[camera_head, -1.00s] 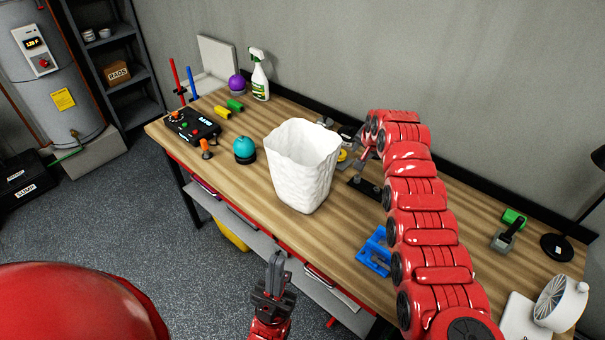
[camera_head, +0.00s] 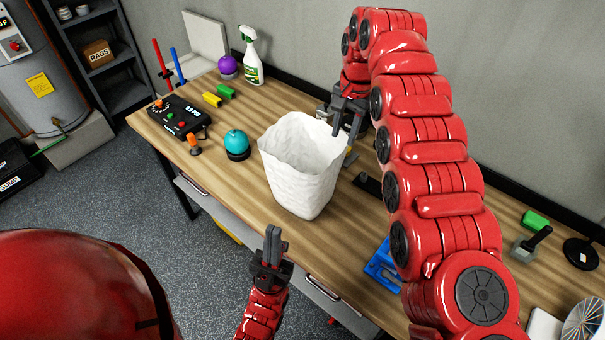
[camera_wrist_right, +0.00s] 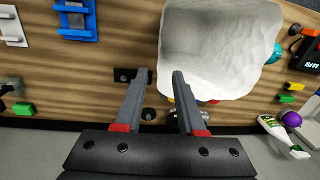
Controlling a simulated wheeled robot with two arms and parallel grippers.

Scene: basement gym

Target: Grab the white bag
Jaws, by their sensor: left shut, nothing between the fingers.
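The white bag (camera_head: 300,172) stands upright and open-topped on the wooden workbench (camera_head: 235,185). In the right wrist view the bag (camera_wrist_right: 215,45) fills the upper middle, its opening facing the camera. My right gripper (camera_head: 345,127) is at the bag's back right rim. In the wrist view its fingers (camera_wrist_right: 163,75) are apart; one fingertip overlaps the bag's edge and the other is outside it. I cannot tell if they touch the bag. My left gripper (camera_head: 273,240) is shut and empty, in front of the bench's front edge, below the bag.
Left of the bag are a teal ball (camera_head: 236,143), a black control box (camera_head: 178,117) and a spray bottle (camera_head: 252,58). A blue holder (camera_head: 382,265) lies to the right, partly behind my right arm. The wall runs behind the bench.

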